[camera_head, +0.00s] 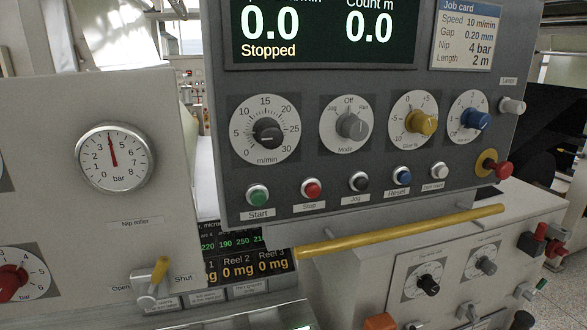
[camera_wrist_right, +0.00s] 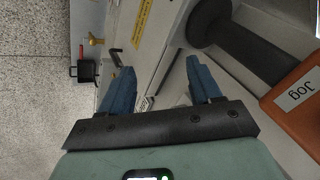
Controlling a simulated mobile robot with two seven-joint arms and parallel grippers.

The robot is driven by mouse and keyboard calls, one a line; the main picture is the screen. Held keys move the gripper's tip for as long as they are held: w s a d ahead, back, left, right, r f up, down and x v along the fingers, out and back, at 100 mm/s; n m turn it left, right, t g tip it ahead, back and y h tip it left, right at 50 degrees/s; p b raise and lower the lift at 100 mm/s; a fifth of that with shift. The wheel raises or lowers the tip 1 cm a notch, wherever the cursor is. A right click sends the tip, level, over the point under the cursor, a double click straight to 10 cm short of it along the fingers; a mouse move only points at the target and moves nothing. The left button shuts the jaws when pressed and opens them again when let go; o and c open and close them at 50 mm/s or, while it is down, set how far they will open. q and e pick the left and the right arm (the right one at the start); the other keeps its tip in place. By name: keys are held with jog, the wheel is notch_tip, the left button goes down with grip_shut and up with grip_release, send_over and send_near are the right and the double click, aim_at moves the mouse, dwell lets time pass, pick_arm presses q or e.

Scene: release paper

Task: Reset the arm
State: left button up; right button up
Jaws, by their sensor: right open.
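My right gripper (camera_wrist_right: 160,66) shows in the right wrist view with its two blue fingers apart and nothing between them. It points at a pale machine surface (camera_wrist_right: 158,45), and I cannot tell how near this is. A black handle-like part (camera_wrist_right: 245,45) lies to the right of the fingers, with an orange block labelled Jog (camera_wrist_right: 298,97) beyond it. Neither gripper can be made out in the head view, and my left gripper is in no view.
In the head view a grey control panel (camera_head: 310,190) carries several knobs and buttons; its display (camera_head: 320,32) reads Stopped. A yellow bar (camera_head: 400,232) runs below it. A pressure gauge (camera_head: 115,157) and yellow-handled lever (camera_head: 157,275) are at left. Grey floor (camera_wrist_right: 35,110) shows in the wrist view.

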jog(key=s+a+f+n+g, duration=0.1)
jog(key=s+a+f, duration=0.2)
jog(key=s+f, duration=0.3)
jog(key=s+a+f+n+g, duration=0.1)
jog(key=s+a+f+g, duration=0.15)
jog(key=s+f, duration=0.35)
jog(key=s+a+f+g, duration=0.1)
jog(key=s+a+f, duration=0.35)
jog(key=f, duration=0.25)
jog(key=s+a+f+n+g+y, duration=0.1)
jog(key=s+a, duration=0.3)
jog(key=s, duration=0.4)
jog(key=s+a+f+n+g+y, duration=0.1)
jog(key=s+a+f, duration=0.2)
jog(key=s, duration=0.4)
jog(key=shift+s+a+f, duration=0.35)
jog(key=shift+s+a, duration=0.05)
jog(key=shift+a, duration=0.05)
